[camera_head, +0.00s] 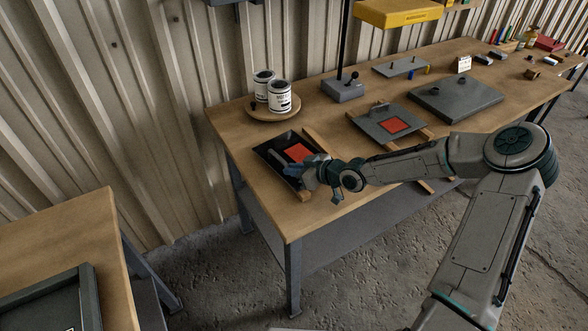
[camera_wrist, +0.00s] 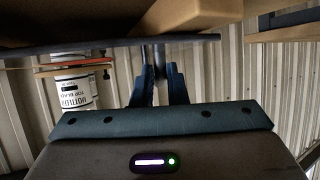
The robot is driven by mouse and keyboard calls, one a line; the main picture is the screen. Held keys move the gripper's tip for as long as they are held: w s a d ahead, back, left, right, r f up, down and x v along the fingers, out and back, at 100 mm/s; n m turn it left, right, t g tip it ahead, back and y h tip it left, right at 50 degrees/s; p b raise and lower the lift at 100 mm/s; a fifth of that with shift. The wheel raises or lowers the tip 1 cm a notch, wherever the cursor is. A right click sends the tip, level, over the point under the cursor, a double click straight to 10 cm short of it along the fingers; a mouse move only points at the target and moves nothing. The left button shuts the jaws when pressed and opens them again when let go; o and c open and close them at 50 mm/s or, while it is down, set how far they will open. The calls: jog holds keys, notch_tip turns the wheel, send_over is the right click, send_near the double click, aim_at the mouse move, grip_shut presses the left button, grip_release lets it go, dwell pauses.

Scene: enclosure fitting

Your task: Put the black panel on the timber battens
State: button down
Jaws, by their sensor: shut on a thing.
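The black panel (camera_head: 269,151), with a red square on it, is at the near left of the bench in the head view. It lies over or just above two timber battens (camera_head: 313,138); an end of the front batten (camera_head: 305,196) sticks out near my gripper. My gripper (camera_head: 296,168) is at the panel's right side and partly hides it. A batten (camera_wrist: 215,14) shows close beside that edge. I cannot tell whether panel and batten touch.
Two white cans (camera_head: 279,97) stand on a round wooden board (camera_head: 262,113) behind the panel. A grey panel (camera_head: 372,125) with a red square rests on other battens to the right. A grey block (camera_head: 344,89) and a dark plate (camera_head: 455,98) also occupy the bench. The front left corner is bare.

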jog(key=c, duration=1.4)
grip_release()
jog(key=shift+c, duration=0.2)
